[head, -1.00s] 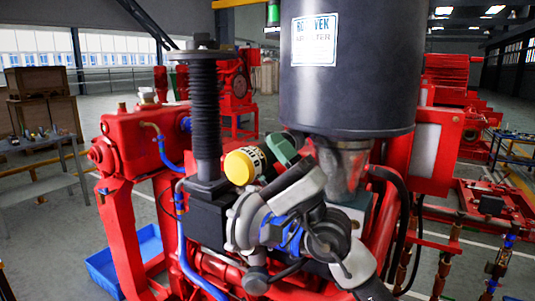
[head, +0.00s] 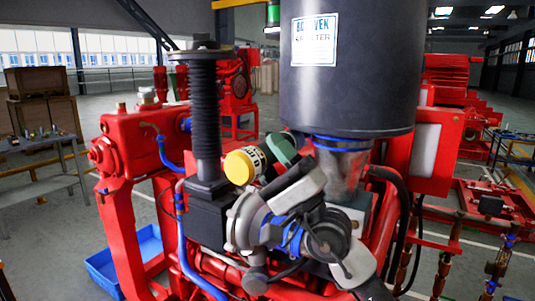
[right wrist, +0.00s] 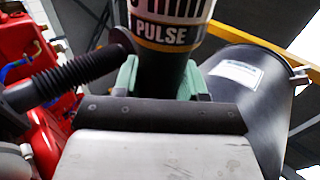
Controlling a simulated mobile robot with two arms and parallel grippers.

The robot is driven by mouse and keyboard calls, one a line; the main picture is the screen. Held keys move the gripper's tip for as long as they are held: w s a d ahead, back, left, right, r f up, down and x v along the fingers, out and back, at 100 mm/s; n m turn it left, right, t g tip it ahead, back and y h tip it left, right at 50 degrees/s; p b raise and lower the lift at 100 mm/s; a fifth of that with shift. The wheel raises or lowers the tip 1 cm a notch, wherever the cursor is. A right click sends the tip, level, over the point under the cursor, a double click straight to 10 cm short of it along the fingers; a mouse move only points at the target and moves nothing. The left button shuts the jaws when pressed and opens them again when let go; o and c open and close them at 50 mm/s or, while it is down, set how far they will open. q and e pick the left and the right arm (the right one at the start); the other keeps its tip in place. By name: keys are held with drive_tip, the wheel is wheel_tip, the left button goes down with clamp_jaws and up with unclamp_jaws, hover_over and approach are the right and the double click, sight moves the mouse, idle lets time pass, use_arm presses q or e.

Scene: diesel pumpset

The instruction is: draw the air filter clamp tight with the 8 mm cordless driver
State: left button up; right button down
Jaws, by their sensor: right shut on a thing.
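The air filter is a large black canister (head: 350,80) with a white label, upright at the top of the head view; it also shows in the right wrist view (right wrist: 250,95). A blue band (head: 342,138), which looks like the clamp, circles the neck just below it. My right gripper (head: 284,152) has green finger pads and is shut on the cordless driver, whose yellow end (head: 240,166) points left, below and left of the filter. The driver's body (right wrist: 170,40), marked PULSE, lies between the pads in the right wrist view. The driver's tip and any contact with the clamp are hidden.
A black ribbed column (head: 206,115) stands left of the driver, close to it. The red pumpset frame (head: 120,210) surrounds my arm, with blue hoses (head: 183,240) at its front. A blue crate (head: 105,270) sits on the floor at left. A red-framed panel (head: 425,150) stands right.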

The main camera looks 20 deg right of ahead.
sight(254, 164)
drive_tip(key=shift+d+r, duration=0.1)
drive_tip(key=shift+s+a+p, duration=0.35)
drive_tip(key=shift+a+p, duration=0.15)
drive_tip(key=shift+p, duration=0.45)
drive_tip(key=shift+s+a+p, duration=0.95)
drive_tip(key=shift+a+p, duration=0.1)
drive_tip(key=shift+a, duration=0.15)
drive_tip(key=shift+s+a, duration=0.25)
drive_tip(key=shift+a, duration=0.05)
drive_tip(key=shift+f, duration=0.2)
